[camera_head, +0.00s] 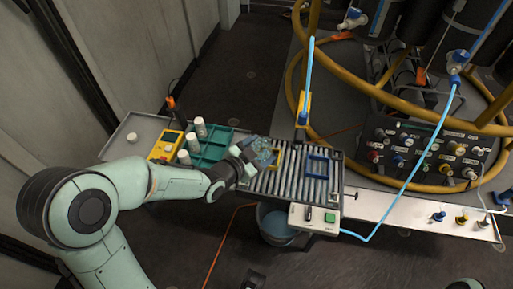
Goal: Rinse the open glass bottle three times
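My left gripper (245,163) is at the left end of the roller conveyor. A clear bluish glass piece (262,148), which looks like the glass bottle, is right at its fingertips and appears tilted. The fingers seem closed around it, but the detail is small. Whether the bottle is open cannot be made out. Several white-capped bottles (200,127) stand along the left side of the green crate (215,139). A dark part at the bottom edge (253,281) may be my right gripper; its fingers cannot be made out.
The roller conveyor (300,183) carries a blue frame (318,166) and a yellow frame (282,158). A blue hose hangs to a yellow fitting (302,108) behind it. A bucket (273,229) stands below the front, beside a green-button box (315,218). A yellow instrument (165,146) sits left.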

